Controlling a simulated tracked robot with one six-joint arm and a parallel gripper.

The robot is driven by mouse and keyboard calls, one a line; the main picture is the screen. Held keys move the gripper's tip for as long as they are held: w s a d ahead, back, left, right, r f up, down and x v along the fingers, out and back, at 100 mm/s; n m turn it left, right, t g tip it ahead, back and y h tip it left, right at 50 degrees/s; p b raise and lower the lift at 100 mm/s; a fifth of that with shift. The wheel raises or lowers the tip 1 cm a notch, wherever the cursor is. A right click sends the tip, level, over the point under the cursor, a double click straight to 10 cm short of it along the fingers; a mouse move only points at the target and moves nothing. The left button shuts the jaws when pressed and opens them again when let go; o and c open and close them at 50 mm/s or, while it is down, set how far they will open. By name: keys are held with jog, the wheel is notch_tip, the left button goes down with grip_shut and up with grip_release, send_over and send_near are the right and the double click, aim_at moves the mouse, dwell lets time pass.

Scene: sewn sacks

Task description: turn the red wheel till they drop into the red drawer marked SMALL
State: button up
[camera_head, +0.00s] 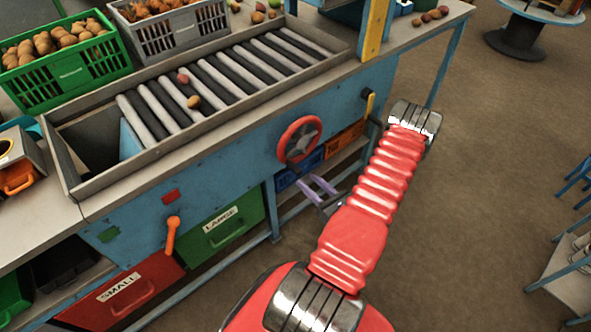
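The red wheel (300,139), a red rim around a grey hub, is on the front of the blue sorting machine (245,135). Two small roundish items, one reddish (183,78) and one tan (194,102), rest on the rollers. The red drawer marked SMALL (120,292) is low at the left, under the machine. My gripper (309,181) shows as two lavender fingers with a gap between them, below the wheel and apart from it. Nothing shows between the fingers.
An orange lever (172,232) hangs on the machine front, above the drawers. A green drawer marked LARGE (225,220) is right of the red one. Green (70,72) and grey (172,32) crates of produce stand behind the rollers. Open floor (490,150) lies at right.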

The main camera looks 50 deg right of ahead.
aim_at(300, 174)
jog(key=shift+x, duration=4.05)
jog(key=shift+c, duration=0.4)
grip_shut()
